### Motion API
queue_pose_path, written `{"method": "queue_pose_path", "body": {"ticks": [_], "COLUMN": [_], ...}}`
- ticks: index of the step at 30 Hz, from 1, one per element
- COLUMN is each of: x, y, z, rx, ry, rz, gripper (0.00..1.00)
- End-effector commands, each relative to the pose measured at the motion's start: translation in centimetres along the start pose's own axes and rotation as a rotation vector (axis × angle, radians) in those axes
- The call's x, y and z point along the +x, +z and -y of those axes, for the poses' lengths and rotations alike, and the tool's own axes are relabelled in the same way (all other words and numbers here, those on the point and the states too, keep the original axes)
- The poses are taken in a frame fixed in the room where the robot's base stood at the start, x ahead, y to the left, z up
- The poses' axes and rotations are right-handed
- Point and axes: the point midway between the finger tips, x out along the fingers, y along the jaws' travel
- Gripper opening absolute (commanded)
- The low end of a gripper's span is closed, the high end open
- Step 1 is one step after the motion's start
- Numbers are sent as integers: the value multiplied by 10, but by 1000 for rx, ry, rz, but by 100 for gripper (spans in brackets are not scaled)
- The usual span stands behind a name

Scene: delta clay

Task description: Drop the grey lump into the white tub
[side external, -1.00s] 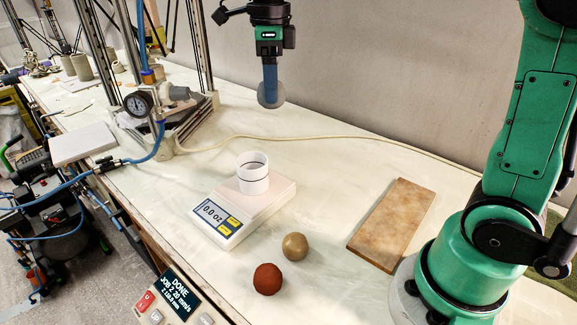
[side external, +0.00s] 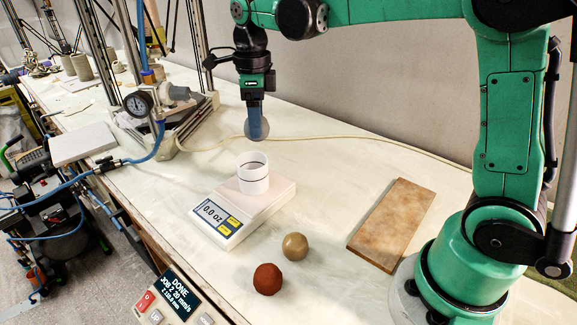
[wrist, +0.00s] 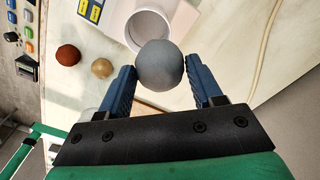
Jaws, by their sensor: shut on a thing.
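The grey lump (wrist: 160,66) is a round ball held between the blue fingers of my gripper (wrist: 162,84) in the wrist view. In the side view my gripper (side external: 256,126) holds the grey lump (side external: 266,128) in the air, a little above the rim of the white tub. The white tub (side external: 253,181) stands upright on a scale. In the wrist view the white tub (wrist: 136,34) is just beyond the lump, its mouth partly covered by it. What lies in the tub's bottom cannot be seen.
The scale (side external: 270,205) reads 0.0 oz. A red-brown ball (side external: 267,279) and a tan ball (side external: 295,246) lie in front of it. A brown board (side external: 391,225) lies to the right. A pressure gauge (side external: 138,103) and a pale hose are behind.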

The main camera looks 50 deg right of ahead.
Motion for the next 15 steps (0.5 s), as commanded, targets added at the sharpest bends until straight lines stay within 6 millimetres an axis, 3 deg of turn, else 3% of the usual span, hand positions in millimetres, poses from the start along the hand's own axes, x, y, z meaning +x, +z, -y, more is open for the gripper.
{"method": "queue_pose_path", "body": {"ticks": [5, 6, 9, 15], "x": [0, 0, 0, 0], "y": [0, 0, 0, 0], "z": [0, 0, 0, 0], "rx": [0, 0, 0, 0], "ry": [0, 0, 0, 0], "rz": [0, 0, 0, 0], "gripper": [3, 65, 93, 96]}}
